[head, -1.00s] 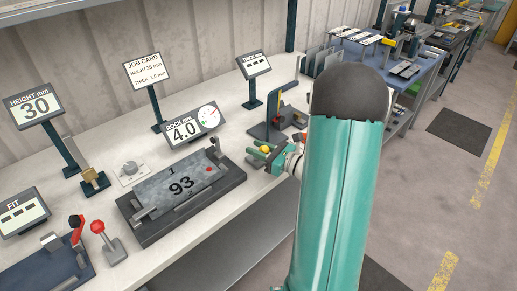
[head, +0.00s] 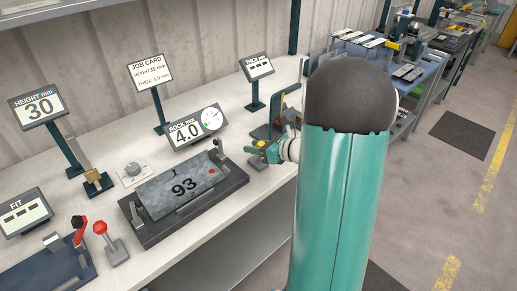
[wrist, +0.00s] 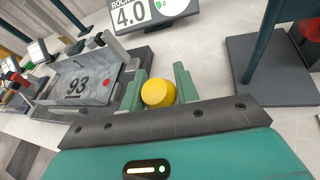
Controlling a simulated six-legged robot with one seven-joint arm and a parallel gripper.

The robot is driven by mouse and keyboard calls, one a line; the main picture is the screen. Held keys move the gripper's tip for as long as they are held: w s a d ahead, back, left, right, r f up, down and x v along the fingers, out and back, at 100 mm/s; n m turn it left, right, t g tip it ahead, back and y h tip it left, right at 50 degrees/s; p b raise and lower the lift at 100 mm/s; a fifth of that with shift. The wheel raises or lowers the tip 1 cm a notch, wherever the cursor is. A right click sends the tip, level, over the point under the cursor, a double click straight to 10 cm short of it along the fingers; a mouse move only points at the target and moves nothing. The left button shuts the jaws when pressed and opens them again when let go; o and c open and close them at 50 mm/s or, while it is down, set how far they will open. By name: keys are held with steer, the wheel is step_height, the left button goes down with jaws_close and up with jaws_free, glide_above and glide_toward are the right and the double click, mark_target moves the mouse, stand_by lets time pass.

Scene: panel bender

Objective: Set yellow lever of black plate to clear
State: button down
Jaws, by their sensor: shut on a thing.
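The yellow lever's round knob (head: 261,144) sits in my gripper (head: 259,153). In the wrist view the yellow knob (wrist: 158,93) is between the two green fingers, which are shut on it. The lever's shaft below the knob is hidden. The black plate (head: 232,188) lies on the bench just left of my gripper and carries a grey panel (head: 182,187) marked 93. The panel (wrist: 84,83) also shows at the left of the wrist view. I cannot read any clear mark for the lever.
A rock display (head: 190,131) reading 4.0 stands behind the plate. A dark stand (head: 263,131) is behind my gripper. A red-knobbed lever (head: 101,228) and a fit display (head: 24,212) are at the left. The bench front edge runs below the plate.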

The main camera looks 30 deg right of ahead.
steer(key=shift+w+a+f+g, duration=0.1)
steer(key=shift+w+g, duration=0.4)
steer(key=shift+g, duration=0.4)
steer(key=c, duration=1.1)
jaws_free()
steer(key=v, duration=1.3)
steer(key=shift+s+r, duration=0.25)
steer(key=shift+s, duration=0.1)
